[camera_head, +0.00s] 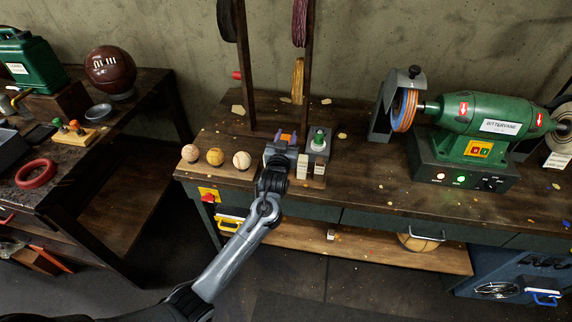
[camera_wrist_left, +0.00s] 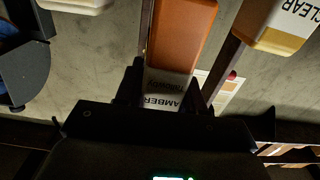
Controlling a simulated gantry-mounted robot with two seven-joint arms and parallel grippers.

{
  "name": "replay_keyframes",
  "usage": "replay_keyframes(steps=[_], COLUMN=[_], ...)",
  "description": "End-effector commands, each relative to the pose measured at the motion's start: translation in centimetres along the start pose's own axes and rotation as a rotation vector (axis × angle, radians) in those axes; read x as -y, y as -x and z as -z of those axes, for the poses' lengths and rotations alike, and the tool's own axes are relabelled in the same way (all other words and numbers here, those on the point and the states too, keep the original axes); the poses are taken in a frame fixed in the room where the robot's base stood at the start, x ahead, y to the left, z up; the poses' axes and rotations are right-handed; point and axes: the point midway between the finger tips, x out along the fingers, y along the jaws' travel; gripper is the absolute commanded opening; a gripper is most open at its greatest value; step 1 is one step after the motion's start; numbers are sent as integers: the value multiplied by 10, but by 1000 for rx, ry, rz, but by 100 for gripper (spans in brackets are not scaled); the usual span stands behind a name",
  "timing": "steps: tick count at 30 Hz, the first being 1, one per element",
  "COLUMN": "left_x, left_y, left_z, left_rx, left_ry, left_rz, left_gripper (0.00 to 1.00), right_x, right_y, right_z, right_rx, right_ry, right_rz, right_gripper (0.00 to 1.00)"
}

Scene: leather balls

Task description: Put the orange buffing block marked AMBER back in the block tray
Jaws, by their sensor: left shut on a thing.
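The orange buffing block (camera_wrist_left: 182,38) fills the middle of the left wrist view, with a pale end label (camera_wrist_left: 165,100) reading AMBER. My left gripper (camera_head: 283,141) is shut on it at the workbench's front edge. In the head view only a little orange shows between the fingers. Pale blocks (camera_head: 303,161) stand just right of the gripper, on what looks like the wooden block tray (camera_head: 318,184), mostly hidden by the gripper and blocks. A block marked CLEAR (camera_wrist_left: 277,22) is right of the held block in the left wrist view. My right gripper is out of view.
Three balls (camera_head: 215,156) sit left of the gripper. Dark upright posts (camera_head: 307,70) rise behind. The green grinder (camera_head: 470,119) is at right; the bench between is mostly clear.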

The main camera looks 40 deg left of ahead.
Motion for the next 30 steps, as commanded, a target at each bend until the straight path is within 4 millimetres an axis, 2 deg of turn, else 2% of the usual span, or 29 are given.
replay_keyframes(steps=[1,4,13,20,30], left_x=[0,0,0,0,0], left_y=[0,0,0,0,0], left_z=[-12,-25,-43,-71,-74], left_rx=[2,1,0,0,-1], left_ry=[0,0,0,0,0], left_rz=[0,0,0,0,0], left_gripper=[5,5,5,5,5], right_x=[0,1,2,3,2], right_y=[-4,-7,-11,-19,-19], right_z=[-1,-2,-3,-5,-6], right_rx=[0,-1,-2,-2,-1], right_ry=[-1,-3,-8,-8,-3], right_rz=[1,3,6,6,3], right_gripper=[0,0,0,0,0])
